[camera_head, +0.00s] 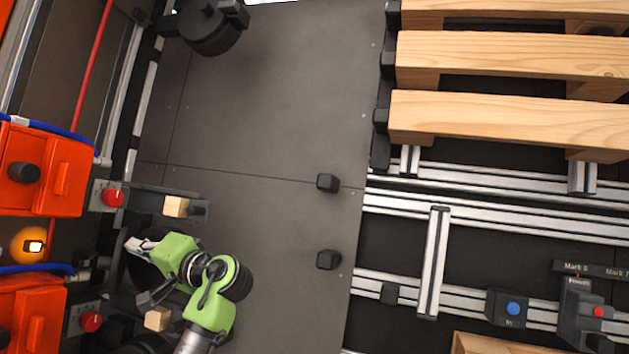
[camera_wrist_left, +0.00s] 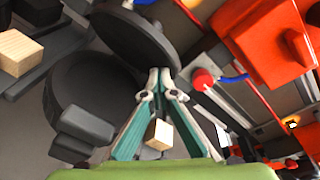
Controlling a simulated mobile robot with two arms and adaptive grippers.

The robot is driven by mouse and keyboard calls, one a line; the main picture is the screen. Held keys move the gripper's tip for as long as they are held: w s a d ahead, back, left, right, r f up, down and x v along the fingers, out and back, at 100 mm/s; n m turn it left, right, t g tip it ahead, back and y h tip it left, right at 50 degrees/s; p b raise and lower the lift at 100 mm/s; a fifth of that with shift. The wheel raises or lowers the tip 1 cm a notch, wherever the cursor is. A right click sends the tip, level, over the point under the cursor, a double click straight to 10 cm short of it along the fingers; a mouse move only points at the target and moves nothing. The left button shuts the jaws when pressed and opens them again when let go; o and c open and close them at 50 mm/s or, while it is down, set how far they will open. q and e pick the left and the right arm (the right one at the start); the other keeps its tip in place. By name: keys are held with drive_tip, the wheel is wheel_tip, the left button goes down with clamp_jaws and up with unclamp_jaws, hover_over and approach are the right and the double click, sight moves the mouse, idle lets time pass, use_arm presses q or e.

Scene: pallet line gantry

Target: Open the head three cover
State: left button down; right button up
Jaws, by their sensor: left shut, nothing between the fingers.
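My left gripper (camera_head: 136,244) is over the row of stations on the left, near the lower wooden blocks. In the left wrist view its fingertips (camera_wrist_left: 160,76) meet, with nothing held, just below a dark round disc (camera_wrist_left: 150,38). A second dark disc (camera_wrist_left: 92,100) is to the left. No label tells me which part is the head three cover. Orange boxes with black knobs, one upper (camera_head: 40,170) and one lower (camera_head: 28,318), stand at the left edge. The right gripper is out of view.
Red buttons (camera_head: 112,197) (camera_head: 90,322) and wooden blocks (camera_head: 176,207) (camera_head: 157,319) sit beside the boxes. An orange round lamp (camera_head: 30,245) is between them. Dark floor plates (camera_head: 270,110) are clear in the middle. A wooden pallet (camera_head: 510,55) and metal rails (camera_head: 440,262) are at right.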

sight(117, 245)
use_arm(q)
drive_tip(key=shift+s+a+r+p, duration=0.2)
drive_tip(key=shift+s+a, duration=0.05)
drive_tip(key=shift+a, duration=0.2)
drive_tip(key=shift+s+a+r+p, duration=0.15)
drive_tip(key=shift+s+a+p, duration=0.05)
drive_tip(key=shift+a, duration=0.25)
drive_tip(key=shift+s+a+r+p, duration=0.1)
drive_tip(key=shift+a+r+p, duration=0.05)
drive_tip(key=shift+a, duration=0.25)
drive_tip(key=shift+s+a+r+p, duration=0.1)
drive_tip(key=shift+a+p, duration=0.05)
drive_tip(key=shift+a, duration=0.25)
drive_tip(key=shift+a+r, duration=0.1)
drive_tip(key=shift+a, duration=0.3)
drive_tip(key=shift+s+a+r+p, duration=0.1)
drive_tip(key=shift+a+r+p, duration=0.05)
drive_tip(key=shift+a, duration=0.35)
drive_tip(key=shift+a+r+p, duration=0.1)
drive_tip(key=shift+a+p, duration=0.05)
drive_tip(key=shift+a, duration=0.5)
